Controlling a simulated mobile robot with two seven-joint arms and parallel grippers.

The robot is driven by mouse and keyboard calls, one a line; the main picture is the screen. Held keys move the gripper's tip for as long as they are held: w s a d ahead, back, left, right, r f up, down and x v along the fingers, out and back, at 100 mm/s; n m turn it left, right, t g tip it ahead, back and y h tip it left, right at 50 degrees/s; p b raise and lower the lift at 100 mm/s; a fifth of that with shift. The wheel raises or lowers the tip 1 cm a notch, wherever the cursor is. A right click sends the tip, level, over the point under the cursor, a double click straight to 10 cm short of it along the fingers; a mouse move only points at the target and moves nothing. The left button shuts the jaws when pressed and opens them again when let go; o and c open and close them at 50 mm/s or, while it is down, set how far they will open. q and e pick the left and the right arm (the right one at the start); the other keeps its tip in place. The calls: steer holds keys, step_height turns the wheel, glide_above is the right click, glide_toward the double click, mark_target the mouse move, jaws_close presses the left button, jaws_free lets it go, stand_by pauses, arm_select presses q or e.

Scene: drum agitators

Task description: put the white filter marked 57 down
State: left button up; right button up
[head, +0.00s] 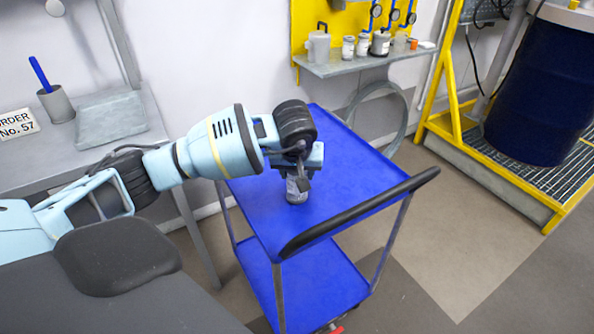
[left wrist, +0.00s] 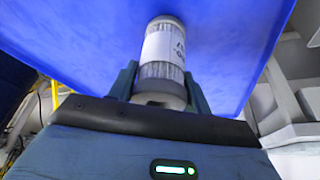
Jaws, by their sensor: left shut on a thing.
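In the head view the filter (head: 297,191) shows below the left gripper (head: 298,177), over the blue top of the cart (head: 262,215). Its lower end appears at or very near the cart top; I cannot tell whether it touches. My right gripper is not in view.
A black handle (head: 360,212) runs along the cart's near right edge. The cart top behind the gripper is clear. A grey bench (head: 155,125) with an order sign (head: 17,124) stands left. A shelf (head: 365,62) with several containers and a blue drum (head: 540,85) are behind.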

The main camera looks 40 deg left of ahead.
arm_select(q)
steer(key=o, duration=1)
steer(key=shift+f, duration=0.1)
steer(key=shift+c, duration=0.2)
steer(key=shift+s+r, duration=0.1)
steer(key=shift+r, duration=0.5)
steer(key=v, duration=1.1)
steer(key=shift+p, duration=0.35)
